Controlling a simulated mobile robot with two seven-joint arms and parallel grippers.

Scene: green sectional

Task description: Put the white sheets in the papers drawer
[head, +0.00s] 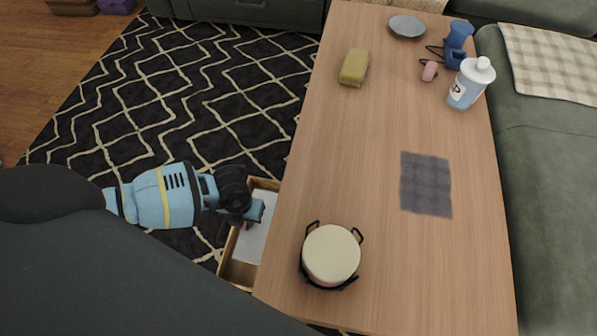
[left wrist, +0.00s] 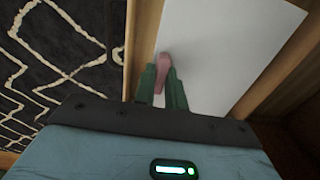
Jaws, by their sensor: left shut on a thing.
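A white sheet (head: 250,243) lies flat in an open wooden drawer (head: 237,273) at the left side of the table. It also shows in the left wrist view (left wrist: 215,45), spread across the drawer. My left gripper (head: 256,212) is over the drawer, low by the table edge. In the left wrist view its green fingers (left wrist: 163,88) are shut on a small pink thing (left wrist: 164,67), seen against the sheet. I cannot tell whether the pink thing touches the sheet. I cannot tell from the frames if there is more than one sheet. My right gripper is not in view.
The wooden table (head: 380,130) holds a pot (head: 331,255), a dark cloth (head: 426,184), a sponge (head: 354,67), a white-capped bottle (head: 471,83), a blue item (head: 458,42), a small pink item (head: 429,71) and a grey plate (head: 407,26). A green sofa (head: 550,190) stands at the right.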

